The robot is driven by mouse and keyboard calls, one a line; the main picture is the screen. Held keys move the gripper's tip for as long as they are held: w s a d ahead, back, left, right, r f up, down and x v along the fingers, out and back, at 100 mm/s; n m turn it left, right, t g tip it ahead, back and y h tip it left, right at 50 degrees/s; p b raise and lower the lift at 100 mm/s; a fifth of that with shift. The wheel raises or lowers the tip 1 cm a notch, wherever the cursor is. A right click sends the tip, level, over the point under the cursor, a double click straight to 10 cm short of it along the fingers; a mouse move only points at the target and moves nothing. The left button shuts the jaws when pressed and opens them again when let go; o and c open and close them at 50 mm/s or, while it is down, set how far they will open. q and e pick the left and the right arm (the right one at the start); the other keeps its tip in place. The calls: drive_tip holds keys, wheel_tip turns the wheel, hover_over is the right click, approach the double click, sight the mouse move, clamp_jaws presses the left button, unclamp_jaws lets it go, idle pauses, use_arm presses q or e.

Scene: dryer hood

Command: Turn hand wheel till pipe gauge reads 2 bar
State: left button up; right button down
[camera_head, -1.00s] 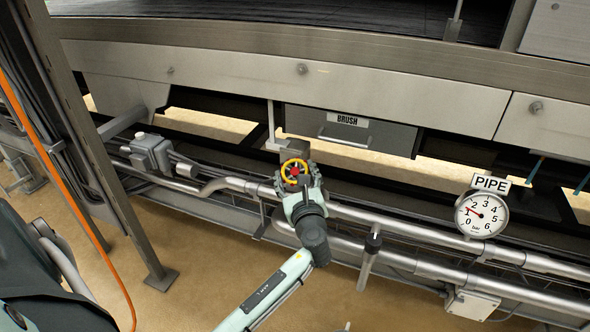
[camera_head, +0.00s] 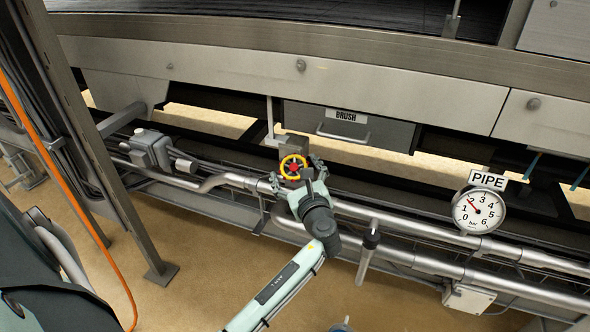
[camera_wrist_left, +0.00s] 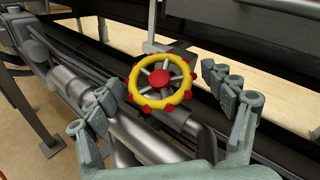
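The hand wheel (camera_head: 293,167) is a yellow ring with a red hub and red knobs, on a valve at the pipes. In the left wrist view the hand wheel (camera_wrist_left: 160,81) sits between the spread fingers. My left gripper (camera_head: 294,171) is open, with its fingers on either side of the wheel and apart from it. It also shows in the left wrist view (camera_wrist_left: 166,98). The round white pipe gauge (camera_head: 479,212) is at the right under a PIPE sign (camera_head: 487,180). Its red needle points up and left, close to the 2. My right gripper is not in view.
Steel pipes (camera_head: 400,232) run across below the wheel. A grey BRUSH drawer (camera_head: 350,131) hangs just above and right. A steel post (camera_head: 100,180) and an orange cable (camera_head: 75,215) stand at the left.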

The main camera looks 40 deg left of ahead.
use_arm(q)
drive_tip(key=v, duration=0.7)
drive_tip(key=shift+s+d, duration=0.15)
drive_tip(key=shift+d, duration=0.05)
idle(0.5)
